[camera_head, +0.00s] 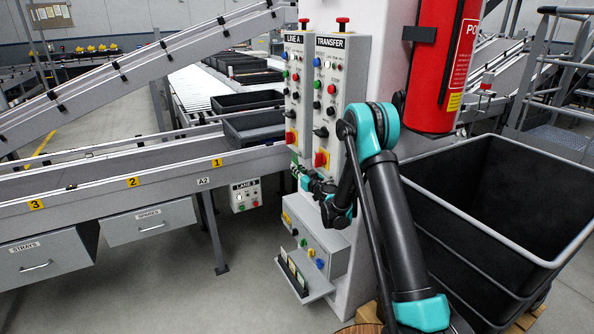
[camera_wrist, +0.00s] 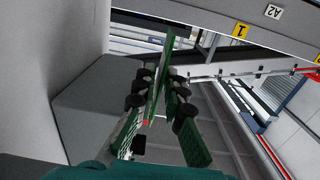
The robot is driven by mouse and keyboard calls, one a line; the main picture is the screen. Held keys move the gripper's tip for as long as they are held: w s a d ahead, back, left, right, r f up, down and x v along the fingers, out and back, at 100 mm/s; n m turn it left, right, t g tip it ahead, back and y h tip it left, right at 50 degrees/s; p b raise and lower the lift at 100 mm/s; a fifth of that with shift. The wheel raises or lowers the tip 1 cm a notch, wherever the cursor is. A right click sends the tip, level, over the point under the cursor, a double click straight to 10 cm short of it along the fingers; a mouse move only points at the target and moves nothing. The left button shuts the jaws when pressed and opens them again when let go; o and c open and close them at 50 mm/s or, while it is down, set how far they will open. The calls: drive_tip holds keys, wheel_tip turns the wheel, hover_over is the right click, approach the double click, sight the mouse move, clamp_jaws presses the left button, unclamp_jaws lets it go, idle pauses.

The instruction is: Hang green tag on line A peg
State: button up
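The green tag (camera_wrist: 160,78) is a thin plate seen nearly edge-on in the wrist view. It stands between the fingers of my gripper (camera_wrist: 158,100), which appears shut on it. In the head view my gripper (camera_head: 303,176) is in front of the pillar, just below the LINE A panel (camera_head: 297,85). A bit of green shows at its tip, partly hidden by my own wrist. The LINE A panel carries several buttons and a red switch near its bottom. I cannot make out the line A peg for certain in either view.
The TRANSFER panel (camera_head: 330,95) is directly right of LINE A. Below my gripper, a grey box (camera_head: 318,240) with buttons and a card tray (camera_head: 303,277) juts from the pillar. A conveyor (camera_head: 120,180) lies left, a red cylinder (camera_head: 437,70) and black bin (camera_head: 500,215) right.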

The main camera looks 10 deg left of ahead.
drive_tip(key=o, duration=0.3)
